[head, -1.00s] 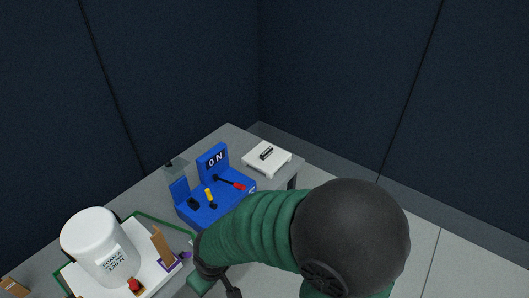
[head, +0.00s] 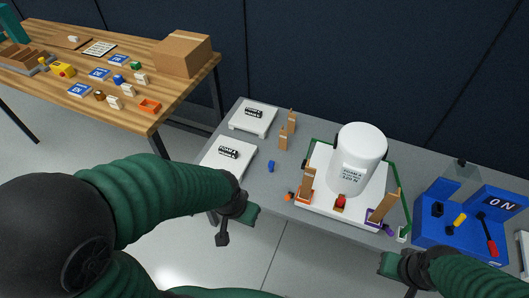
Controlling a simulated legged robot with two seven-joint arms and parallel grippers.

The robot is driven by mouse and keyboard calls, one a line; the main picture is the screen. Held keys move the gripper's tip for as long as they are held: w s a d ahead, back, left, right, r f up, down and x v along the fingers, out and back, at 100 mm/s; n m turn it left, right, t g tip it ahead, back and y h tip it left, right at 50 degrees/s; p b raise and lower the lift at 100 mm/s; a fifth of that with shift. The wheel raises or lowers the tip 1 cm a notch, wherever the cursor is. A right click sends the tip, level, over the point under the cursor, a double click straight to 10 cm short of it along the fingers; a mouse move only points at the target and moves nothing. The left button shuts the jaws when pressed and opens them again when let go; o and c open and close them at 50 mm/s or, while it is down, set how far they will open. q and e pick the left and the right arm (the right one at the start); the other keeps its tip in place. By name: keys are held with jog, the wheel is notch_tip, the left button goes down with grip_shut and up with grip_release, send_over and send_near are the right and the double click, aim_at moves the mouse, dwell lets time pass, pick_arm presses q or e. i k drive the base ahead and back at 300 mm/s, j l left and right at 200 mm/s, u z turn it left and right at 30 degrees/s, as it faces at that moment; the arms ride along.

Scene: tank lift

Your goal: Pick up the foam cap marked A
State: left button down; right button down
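A white tank (head: 362,146) stands on a white, green-edged tray (head: 325,207) with tan uprights. A blue lever station (head: 448,232) is at right. Small tan blocks (head: 282,139) and a blue piece (head: 271,166) lie left of the tray. A wooden table (head: 130,70) holds a carton (head: 183,54) and several small items.

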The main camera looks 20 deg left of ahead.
aim_at(234, 155)
jog(key=i+j+u, duration=0.2)
jog(key=i+u, duration=0.2)
jog(key=i+j+u, duration=0.1)
jog(key=i+u, duration=0.55)
jog(key=u, duration=0.15)
